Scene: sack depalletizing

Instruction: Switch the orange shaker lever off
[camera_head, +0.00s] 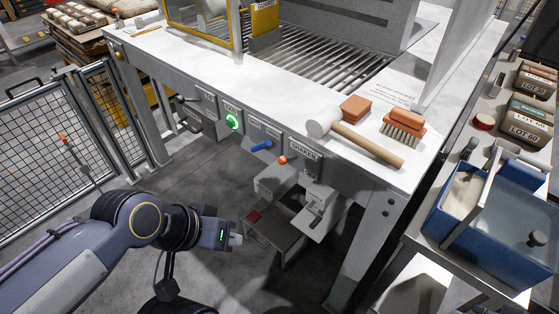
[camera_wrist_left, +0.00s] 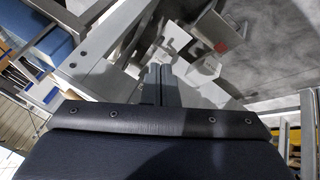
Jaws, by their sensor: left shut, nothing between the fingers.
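The orange-knobbed shaker lever (camera_head: 283,159) is on the front panel of the white-topped table (camera_head: 280,95), to the right of a blue-handled lever (camera_head: 262,146). Whether it stands at on or off cannot be told. My left gripper (camera_head: 237,239) is shut and empty, in the air low in front of the table, below and left of the orange lever, apart from it. In the left wrist view its closed fingers (camera_wrist_left: 160,73) point toward grey and white metal parts; the orange lever cannot be made out there. My right gripper is not in view.
Grey housings (camera_head: 278,179) jut out below the levers. A mallet (camera_head: 360,142), a brush (camera_head: 403,128) and an orange block (camera_head: 355,108) lie on the tabletop. A blue bin (camera_head: 490,215) stands at right, mesh fencing (camera_head: 40,130) at left.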

